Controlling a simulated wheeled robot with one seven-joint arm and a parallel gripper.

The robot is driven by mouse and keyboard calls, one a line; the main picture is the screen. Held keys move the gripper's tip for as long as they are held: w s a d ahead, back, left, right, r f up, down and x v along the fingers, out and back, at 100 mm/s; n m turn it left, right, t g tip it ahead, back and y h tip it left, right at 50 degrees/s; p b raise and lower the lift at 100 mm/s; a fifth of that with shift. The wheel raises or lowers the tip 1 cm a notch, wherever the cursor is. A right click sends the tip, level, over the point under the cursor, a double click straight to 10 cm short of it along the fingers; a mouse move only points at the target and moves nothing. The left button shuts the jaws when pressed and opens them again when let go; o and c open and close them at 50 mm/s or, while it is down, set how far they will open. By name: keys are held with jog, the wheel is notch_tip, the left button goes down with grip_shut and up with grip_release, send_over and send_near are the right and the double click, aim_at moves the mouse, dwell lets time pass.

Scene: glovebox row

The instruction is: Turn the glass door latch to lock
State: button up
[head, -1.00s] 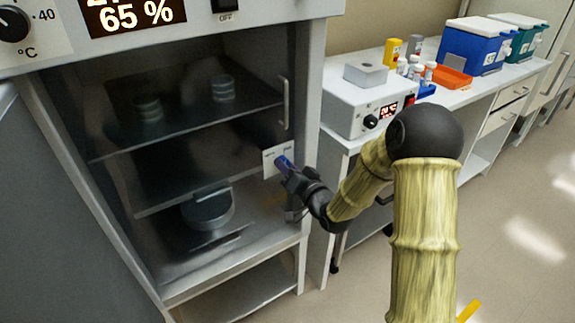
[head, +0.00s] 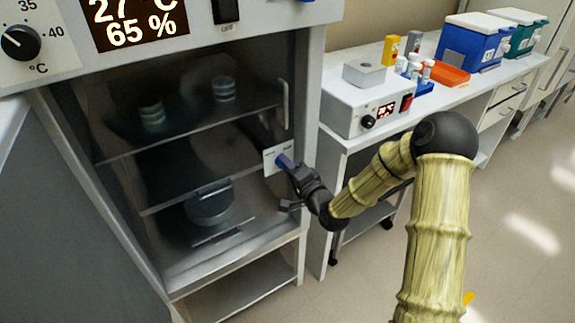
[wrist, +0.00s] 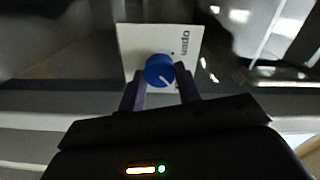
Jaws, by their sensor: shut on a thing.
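The latch is a round blue knob (wrist: 160,70) with a white pointer line, on a white plate (wrist: 130,42) where the word "open" can be read. In the head view the plate (head: 269,161) sits at the right edge of the glass door (head: 240,135), below its vertical handle (head: 285,103). My gripper (wrist: 161,80) has its two fingers on either side of the knob and is shut on it. In the head view my gripper (head: 285,162) reaches the plate from the right and hides most of the knob.
Behind the glass, shelves hold several dishes (head: 223,90) and a round device (head: 208,204). The cabinet's right post (head: 309,110) stands close to my gripper. A bench (head: 350,140) with a heater box (head: 365,112) is at right.

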dwell(0.3)
jog(key=o, duration=1)
jog(key=shift+c, duration=0.2)
jog(key=p+v, duration=0.9)
jog(key=v, duration=0.8)
jog(key=shift+s+d+p, duration=0.2)
jog(key=shift+p, duration=0.1)
